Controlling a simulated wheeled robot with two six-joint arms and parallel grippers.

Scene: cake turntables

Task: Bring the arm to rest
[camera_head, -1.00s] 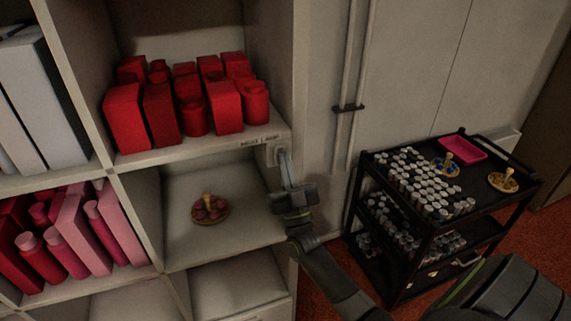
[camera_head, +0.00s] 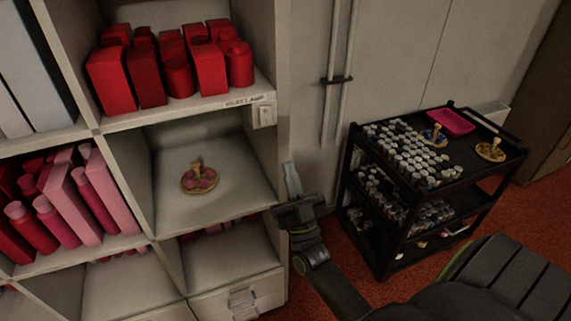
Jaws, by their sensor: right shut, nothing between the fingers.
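My right gripper (camera_head: 291,180) is in front of the right edge of the shelf unit, pointing up in the picture. It is shut and holds nothing. Its arm comes in from the lower right. A small round turntable (camera_head: 200,180) with pink pieces and an upright knob stands alone in the shelf compartment (camera_head: 232,192) left of the gripper, apart from it. My left gripper does not show.
Red boxes and canisters (camera_head: 178,75) fill the compartment above. Pink and red packages (camera_head: 75,205) stand at lower left. A white switch (camera_head: 264,115) is on the shelf edge. A black cart (camera_head: 400,195) with many small jars, two turntables and a pink tray (camera_head: 451,121) stands at right.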

